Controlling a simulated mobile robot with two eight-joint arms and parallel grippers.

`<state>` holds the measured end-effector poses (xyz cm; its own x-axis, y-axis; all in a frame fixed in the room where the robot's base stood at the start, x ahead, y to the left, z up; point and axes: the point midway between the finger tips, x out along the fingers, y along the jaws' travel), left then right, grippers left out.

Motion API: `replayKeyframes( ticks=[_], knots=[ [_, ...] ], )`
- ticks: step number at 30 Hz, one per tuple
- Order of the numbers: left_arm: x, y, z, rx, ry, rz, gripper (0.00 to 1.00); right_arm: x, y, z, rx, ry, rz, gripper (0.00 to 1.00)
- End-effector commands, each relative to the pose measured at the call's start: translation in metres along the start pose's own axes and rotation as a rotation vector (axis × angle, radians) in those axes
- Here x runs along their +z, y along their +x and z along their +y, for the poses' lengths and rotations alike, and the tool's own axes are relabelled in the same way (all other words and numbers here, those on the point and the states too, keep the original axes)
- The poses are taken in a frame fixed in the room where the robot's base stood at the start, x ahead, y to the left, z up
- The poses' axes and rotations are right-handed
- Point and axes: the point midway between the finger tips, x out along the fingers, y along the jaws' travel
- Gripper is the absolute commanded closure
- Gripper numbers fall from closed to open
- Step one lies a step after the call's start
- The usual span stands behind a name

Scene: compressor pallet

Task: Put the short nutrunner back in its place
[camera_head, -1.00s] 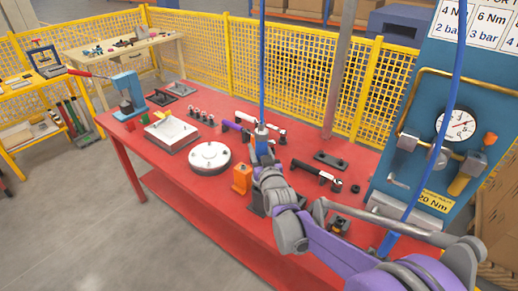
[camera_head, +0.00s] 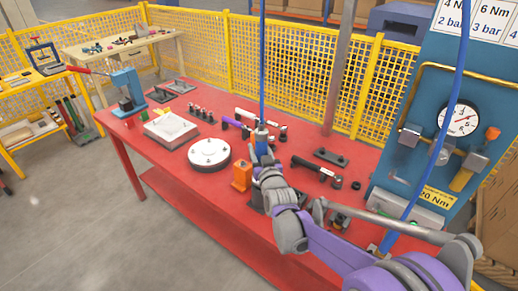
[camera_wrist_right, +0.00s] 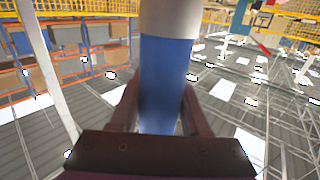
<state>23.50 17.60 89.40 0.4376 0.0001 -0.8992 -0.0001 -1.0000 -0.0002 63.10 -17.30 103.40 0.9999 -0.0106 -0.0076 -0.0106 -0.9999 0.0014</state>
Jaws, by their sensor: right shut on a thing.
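The short nutrunner (camera_head: 261,134) is a blue, upright cylinder hanging on a blue hose above the red bench (camera_head: 225,219). My right gripper (camera_head: 262,155) comes in from the lower right and is shut on it. In the right wrist view the nutrunner's blue body (camera_wrist_right: 166,85) and pale grey upper part stand between the two dark fingers (camera_wrist_right: 160,115). Its lower end is hidden by my gripper and arm. I cannot tell which holder is its place. My left gripper is not in view.
An orange block (camera_head: 242,177) stands just left of my gripper. A round white plate (camera_head: 209,153) and a square white-topped block (camera_head: 170,130) lie further left. A dark-handled tool (camera_head: 312,168) lies to the right, and a blue gauge panel (camera_head: 480,98) stands beyond it.

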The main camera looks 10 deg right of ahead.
Motion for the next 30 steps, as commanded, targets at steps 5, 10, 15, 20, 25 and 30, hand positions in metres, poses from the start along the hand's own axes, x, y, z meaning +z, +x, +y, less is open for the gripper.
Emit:
replayKeyframes(
  ticks=[5, 10, 15, 20, 25, 30],
  knots=[
    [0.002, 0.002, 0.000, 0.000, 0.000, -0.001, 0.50, 0.003, 0.000, 0.000, 0.000, 0.000, 0.003, 1.00],
    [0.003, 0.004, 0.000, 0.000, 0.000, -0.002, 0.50, 0.006, 0.000, 0.000, 0.000, 0.000, 0.002, 1.00],
    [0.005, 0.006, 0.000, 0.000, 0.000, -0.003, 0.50, 0.009, 0.000, 0.000, 0.000, 0.000, 0.002, 1.00],
    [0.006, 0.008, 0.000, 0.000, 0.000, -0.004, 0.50, 0.011, 0.000, 0.000, 0.000, 0.000, 0.002, 1.00],
    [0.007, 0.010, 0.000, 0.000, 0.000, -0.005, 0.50, 0.015, 0.000, 0.000, 0.000, 0.000, 0.002, 1.00],
    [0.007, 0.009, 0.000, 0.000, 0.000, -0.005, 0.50, 0.014, 0.000, 0.000, 0.000, 0.000, 0.002, 0.25]
  ],
)
